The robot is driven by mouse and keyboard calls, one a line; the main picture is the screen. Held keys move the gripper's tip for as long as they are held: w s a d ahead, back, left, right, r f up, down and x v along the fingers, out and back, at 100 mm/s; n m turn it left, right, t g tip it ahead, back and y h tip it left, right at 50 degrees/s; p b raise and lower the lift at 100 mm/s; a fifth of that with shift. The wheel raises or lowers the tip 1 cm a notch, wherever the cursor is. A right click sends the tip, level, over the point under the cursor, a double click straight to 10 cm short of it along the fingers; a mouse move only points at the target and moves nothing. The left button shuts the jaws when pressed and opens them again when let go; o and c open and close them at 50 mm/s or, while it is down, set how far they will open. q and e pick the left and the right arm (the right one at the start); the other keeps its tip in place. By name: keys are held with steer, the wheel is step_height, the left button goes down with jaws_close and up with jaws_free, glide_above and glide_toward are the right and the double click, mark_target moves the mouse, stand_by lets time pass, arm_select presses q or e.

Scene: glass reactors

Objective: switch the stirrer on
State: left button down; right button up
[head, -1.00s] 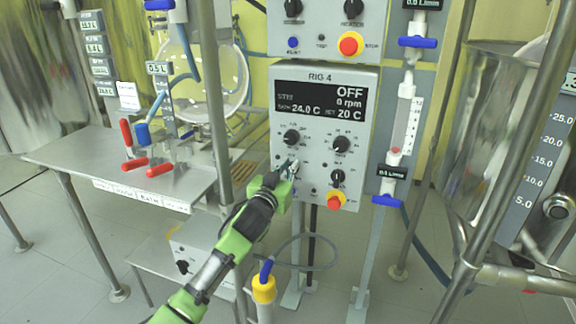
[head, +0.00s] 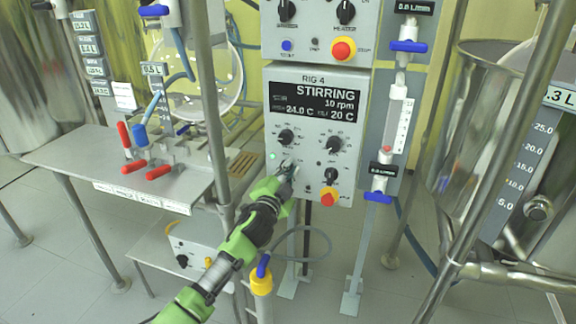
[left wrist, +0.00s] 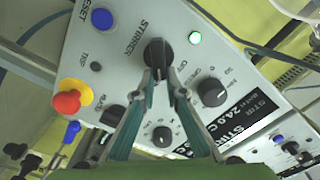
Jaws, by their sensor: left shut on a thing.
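The RIG 4 control box (head: 312,79) faces me. Its display (head: 318,103) reads STIRRING, 10 rpm, 24.0 C and 20 C. A small green lamp (head: 272,156) is lit on its lower left; the lamp also shows in the left wrist view (left wrist: 195,38). My left gripper (head: 288,167) is at the panel's lower left. In the left wrist view its fingertips (left wrist: 160,78) are shut on the black knob (left wrist: 157,52) beside the word STIRRER. In the head view the gripper hides most of that knob. My right gripper is not in view.
A red and yellow button (head: 329,196) sits to the gripper's right on the same panel. Another box with a red and yellow button (head: 343,48) is above.

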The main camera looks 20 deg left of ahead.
arm_select(q)
steer(key=shift+w+r+m, duration=0.1)
steer(key=shift+m, duration=0.8)
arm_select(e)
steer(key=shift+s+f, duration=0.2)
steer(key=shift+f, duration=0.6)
arm_select(q)
steer(key=c, duration=2.1)
jaws_free()
steer(key=shift+f, duration=0.2)
steer(key=shift+f, duration=0.1)
steer(key=s, duration=1.2)
steer(key=shift+a, duration=0.15)
